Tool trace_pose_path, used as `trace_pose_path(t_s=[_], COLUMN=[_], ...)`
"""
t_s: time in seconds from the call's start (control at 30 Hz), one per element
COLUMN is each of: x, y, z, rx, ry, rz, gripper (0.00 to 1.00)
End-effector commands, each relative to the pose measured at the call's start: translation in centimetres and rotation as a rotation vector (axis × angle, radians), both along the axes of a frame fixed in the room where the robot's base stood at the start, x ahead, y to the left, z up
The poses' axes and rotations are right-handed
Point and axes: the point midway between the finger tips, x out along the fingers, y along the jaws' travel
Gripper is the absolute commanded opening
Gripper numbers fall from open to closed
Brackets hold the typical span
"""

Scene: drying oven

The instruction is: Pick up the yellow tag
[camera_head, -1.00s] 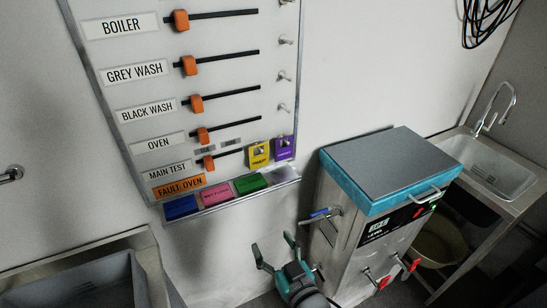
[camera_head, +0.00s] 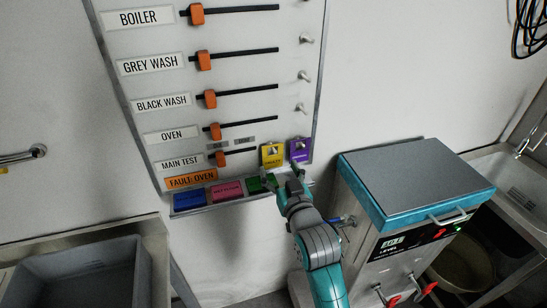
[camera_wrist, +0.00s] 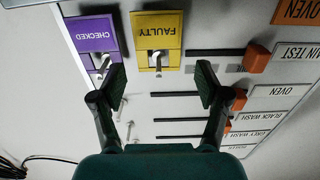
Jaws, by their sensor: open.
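The yellow tag (camera_head: 273,154) hangs on a hook at the lower right of the wall board, just left of the purple tag (camera_head: 300,150). In the wrist view the yellow tag (camera_wrist: 156,38) reads "FAULTY" upside down, with a metal hook through its hole. The purple tag (camera_wrist: 94,40) reads "CHECKED". My gripper (camera_head: 288,180) is just below the two tags. In the wrist view my gripper (camera_wrist: 161,88) is open and empty, its fingers spread on either side of the yellow tag's line, with the tag beyond the fingertips.
The board has several orange sliders (camera_head: 204,60) and bare hooks (camera_head: 306,39). Blue (camera_head: 195,198), pink (camera_head: 228,191) and green (camera_head: 255,184) tags sit in a ledge under it. A steel machine (camera_head: 415,180) with a teal rim stands to the right. A grey basin (camera_head: 75,272) is at lower left.

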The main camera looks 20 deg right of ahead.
Motion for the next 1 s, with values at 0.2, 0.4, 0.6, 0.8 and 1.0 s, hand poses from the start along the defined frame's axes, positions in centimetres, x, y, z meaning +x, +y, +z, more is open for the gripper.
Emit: trace_pose_path(t_s=[0.2, 0.4, 0.6, 0.8, 1.0], x=[1.4, 4.2, 5.6, 5.7, 5.7], y=[-0.1, -0.4, -0.3, -0.3, -0.3], z=[0.1, 0.2, 0.2, 0.1, 0.1], rx=[0.0, -0.001, 0.0, 0.0, 0.0], ry=[-0.001, -0.001, 0.0, 0.0, 0.0], rz=[-0.001, -0.001, 0.0, 0.0, 0.0], gripper=[0.75, 0.75, 0.75, 0.75, 0.48])
